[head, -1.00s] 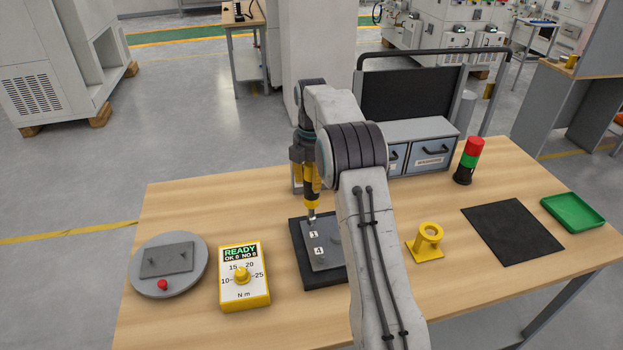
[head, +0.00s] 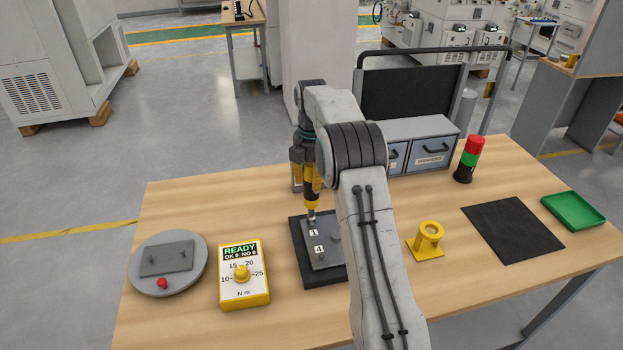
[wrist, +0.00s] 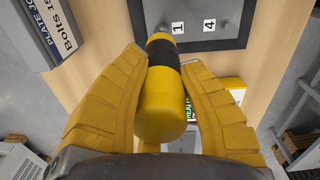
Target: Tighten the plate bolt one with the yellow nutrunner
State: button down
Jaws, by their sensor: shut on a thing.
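My gripper (wrist: 165,100) is shut on the yellow nutrunner (wrist: 160,108), which has a black band. In the head view the nutrunner (head: 312,190) points down, upright, with its tip at the far left corner of the grey plate, by the label 1. The plate (head: 320,258) sits on a dark base (head: 308,275) and carries labels 1 and 4. The bolt under the tip is hidden, and I cannot tell whether the tip touches it. My arm covers the right part of the plate.
A yellow torque box (head: 243,292) reads READY, OK 0, NO 0. Left of it is a round grey stand (head: 195,278) with a red knob. Right are a yellow holder (head: 428,245), a black mat (head: 512,231), a green tray (head: 573,212), a signal light (head: 467,160) and grey drawers (head: 432,150).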

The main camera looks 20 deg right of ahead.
jog(key=shift+f+p, duration=0.45)
dwell(2.2)
jog(key=shift+r, duration=3.5)
